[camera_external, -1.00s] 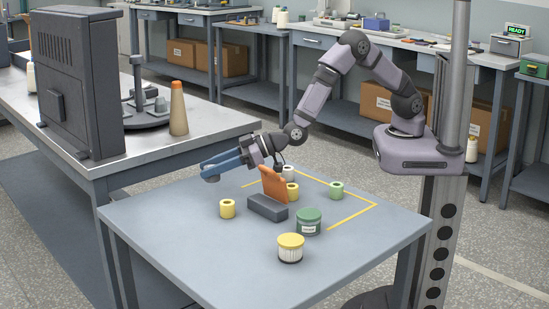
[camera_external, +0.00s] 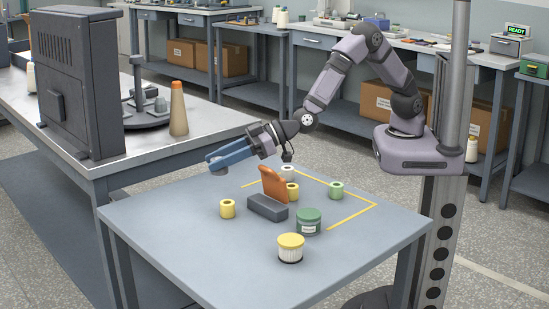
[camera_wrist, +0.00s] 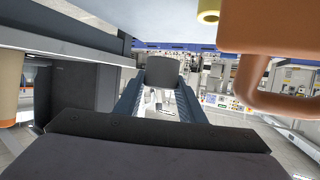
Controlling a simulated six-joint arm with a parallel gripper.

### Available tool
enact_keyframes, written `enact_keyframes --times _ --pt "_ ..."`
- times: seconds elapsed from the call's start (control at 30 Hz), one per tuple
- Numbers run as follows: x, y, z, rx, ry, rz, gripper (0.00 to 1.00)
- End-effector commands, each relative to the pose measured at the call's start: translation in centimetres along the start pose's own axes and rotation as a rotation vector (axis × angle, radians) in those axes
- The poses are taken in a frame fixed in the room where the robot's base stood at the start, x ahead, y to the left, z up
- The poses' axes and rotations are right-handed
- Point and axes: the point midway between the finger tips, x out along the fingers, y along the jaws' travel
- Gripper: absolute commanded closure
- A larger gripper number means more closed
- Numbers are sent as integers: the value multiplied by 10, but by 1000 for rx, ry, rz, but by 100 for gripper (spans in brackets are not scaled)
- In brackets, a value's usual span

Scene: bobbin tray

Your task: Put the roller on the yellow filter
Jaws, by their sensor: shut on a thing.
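The yellow filter (camera_external: 290,250), a short white pleated cylinder with a yellow top, stands upright near the front of the grey table. My gripper (camera_external: 216,162) has blue fingers and is above the table's back-left edge, pointing left, well away from the filter. In the wrist view my gripper (camera_wrist: 162,92) is shut on a dark grey rounded piece (camera_wrist: 163,71), which appears to be the roller. The fingers hide most of it in the external view. The filter cannot be made out in the wrist view.
An orange upright piece (camera_external: 272,184) stands by a dark grey block (camera_external: 267,207) mid-table; it also shows in the wrist view (camera_wrist: 280,25). Yellow spools (camera_external: 227,209) (camera_external: 292,192), a green spool (camera_external: 336,190), a white spool (camera_external: 288,172) and a green jar (camera_external: 309,222) stand around.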

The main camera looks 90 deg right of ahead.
Motion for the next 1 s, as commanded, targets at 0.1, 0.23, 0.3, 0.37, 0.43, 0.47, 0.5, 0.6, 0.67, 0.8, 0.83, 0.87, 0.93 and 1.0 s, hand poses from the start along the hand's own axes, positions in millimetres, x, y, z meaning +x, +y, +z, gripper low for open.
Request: enact_keyframes --times 0.1,0.23,0.3,0.37,0.43,0.47,0.5,0.6,0.67,0.8,0.83,0.87,0.93,1.0 --pt "-13 -52 1 -29 2 -78 87" --pt "-32 -108 -4 -58 5 -164 87" --pt "-44 -138 -8 -75 5 -213 87" --pt "-55 -164 -11 -91 5 -257 87" --pt "-69 -192 -15 -110 5 -309 87" --pt "-75 -205 -16 -118 5 -333 87" --pt "-82 -219 -18 -130 4 -362 87" --pt "-101 -252 -22 -157 4 -434 87" --pt "-110 -269 -26 -171 5 -475 87" --pt "-117 -287 -29 -200 1 -541 87" --pt "-118 -289 -28 -203 0 -550 87" --pt "-118 -290 -27 -205 0 -557 87" --pt "-119 -293 -24 -210 0 -570 87" --pt "-120 -294 -21 -214 0 -580 87"
